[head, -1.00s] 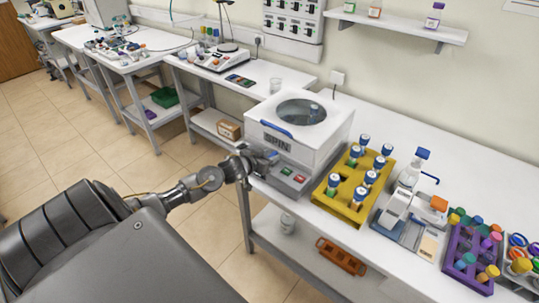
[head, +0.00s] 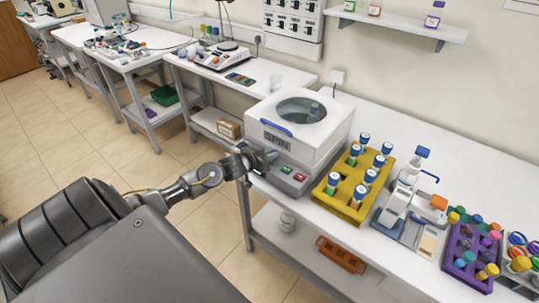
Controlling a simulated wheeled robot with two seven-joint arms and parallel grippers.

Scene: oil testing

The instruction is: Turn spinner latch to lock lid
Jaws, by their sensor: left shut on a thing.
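The spinner (head: 320,150) is a white box with "SPIN" on its front, standing on the white bench. Its lid (head: 335,118) is down, with a round dark window and a blue handle (head: 278,130) along the front edge. My left gripper (head: 266,158) is at the spinner's front left, below the lettering, level with the top of the grey control panel (head: 292,178). It is shut on the latch, which the fingers almost wholly hide, so its angle cannot be read. My right gripper is not in view.
A yellow rack (head: 346,200) with several blue-capped tubes stands close to the spinner's right. Further right are a white device (head: 397,203) and a purple rack (head: 470,252). Open floor lies left of the bench.

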